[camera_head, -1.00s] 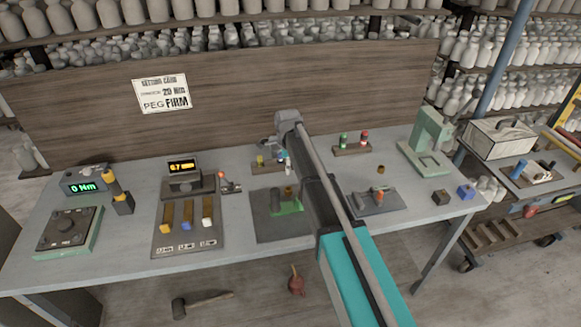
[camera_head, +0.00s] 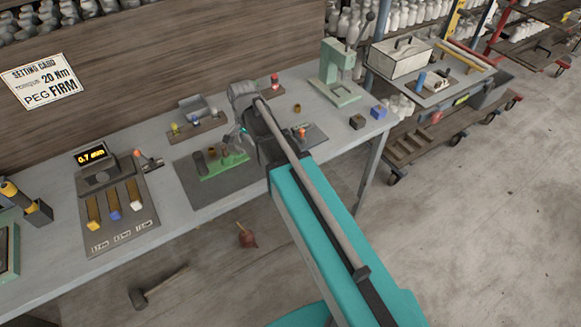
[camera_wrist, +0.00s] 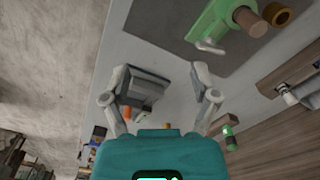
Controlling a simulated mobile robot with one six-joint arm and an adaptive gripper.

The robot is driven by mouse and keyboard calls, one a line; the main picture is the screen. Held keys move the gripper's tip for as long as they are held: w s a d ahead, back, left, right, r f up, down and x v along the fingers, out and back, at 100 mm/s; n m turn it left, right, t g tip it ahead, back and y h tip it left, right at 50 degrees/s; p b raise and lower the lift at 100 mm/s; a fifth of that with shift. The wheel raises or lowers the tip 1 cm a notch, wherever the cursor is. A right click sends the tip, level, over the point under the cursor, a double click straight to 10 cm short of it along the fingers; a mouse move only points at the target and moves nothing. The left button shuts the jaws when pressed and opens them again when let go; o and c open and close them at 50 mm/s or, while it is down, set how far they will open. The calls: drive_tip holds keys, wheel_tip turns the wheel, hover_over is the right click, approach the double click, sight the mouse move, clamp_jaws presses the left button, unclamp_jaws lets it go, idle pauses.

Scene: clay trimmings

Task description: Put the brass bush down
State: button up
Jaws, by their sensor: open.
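A short brass-coloured bush (camera_wrist: 277,17) shows at the top right of the wrist view, next to a brown cylinder (camera_wrist: 250,22) at the green fixture (camera_wrist: 213,25). Whether it touches the fixture is unclear. In the head view the green fixture (camera_head: 222,166) lies on a dark mat, with small brass-coloured pieces (camera_head: 224,150) by it. Another small brass-coloured piece (camera_head: 297,108) stands on the bench farther right. In the head view my gripper (camera_head: 243,136) is beside the fixture, partly hidden by my arm.
A grey block with an orange-topped peg (camera_head: 302,133) is right of my gripper. A green press (camera_head: 340,75), a dark cube (camera_head: 357,122) and a blue cube (camera_head: 378,112) stand at the bench's right end. A gauge (camera_head: 97,165) stands at left.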

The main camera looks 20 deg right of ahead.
drive_tip(key=s+d+n, duration=0.8)
drive_tip(key=s+d, duration=0.1)
drive_tip(key=s, duration=0.5)
drive_tip(key=shift+d+n, duration=0.3)
idle(0.5)
